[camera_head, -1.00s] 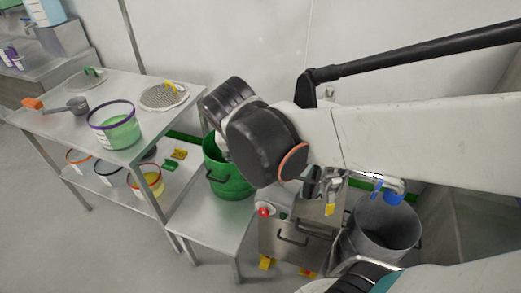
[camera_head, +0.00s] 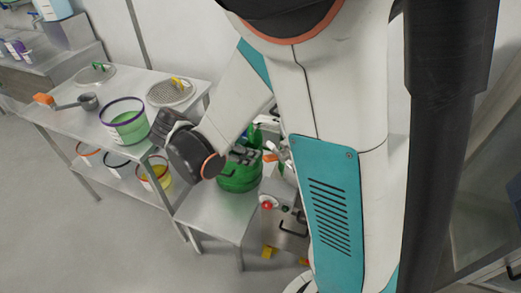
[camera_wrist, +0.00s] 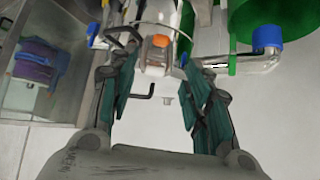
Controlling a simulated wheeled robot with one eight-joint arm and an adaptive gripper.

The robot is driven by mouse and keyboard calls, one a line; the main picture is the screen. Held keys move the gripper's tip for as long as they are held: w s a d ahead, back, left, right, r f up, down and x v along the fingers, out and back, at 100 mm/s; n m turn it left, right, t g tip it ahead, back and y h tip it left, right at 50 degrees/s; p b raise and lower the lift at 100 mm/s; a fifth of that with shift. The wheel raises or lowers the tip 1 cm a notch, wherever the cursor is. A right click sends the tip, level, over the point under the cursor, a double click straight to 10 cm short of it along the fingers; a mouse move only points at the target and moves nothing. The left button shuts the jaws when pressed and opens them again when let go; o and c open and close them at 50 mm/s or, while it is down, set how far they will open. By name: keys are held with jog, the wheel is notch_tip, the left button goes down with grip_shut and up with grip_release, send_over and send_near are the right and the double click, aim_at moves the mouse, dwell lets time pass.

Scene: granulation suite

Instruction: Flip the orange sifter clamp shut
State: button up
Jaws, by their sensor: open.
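In the wrist view, an orange clamp piece (camera_wrist: 160,41) sits on a pale metal fitting, ahead of my gripper and between its fingers. My gripper (camera_wrist: 163,78) is open, with its teal-lined fingers on either side of a gap and nothing held. A thin dark bent handle (camera_wrist: 139,92) shows in that gap. In the head view, a small orange part (camera_head: 270,157), probably the clamp, shows beside the green bucket. My gripper (camera_head: 245,155) is partly visible there; my arm covers much of the sifter area. I cannot tell whether the clamp touches a finger.
The green bucket (camera_head: 240,178) stands on a low steel table (camera_head: 210,214). A steel shelf table (camera_head: 75,118) at left holds a purple-rimmed tub (camera_head: 125,122), sieves and an orange-handled scoop (camera_head: 88,101). A blue-capped pipe (camera_wrist: 267,38) is close right in the wrist view. Grey floor at lower left is clear.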

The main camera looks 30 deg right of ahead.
aim_at(268, 157)
jog(key=b+x, duration=0.3)
jog(key=x, duration=1)
jog(key=shift+b, duration=0.35)
grip_shut()
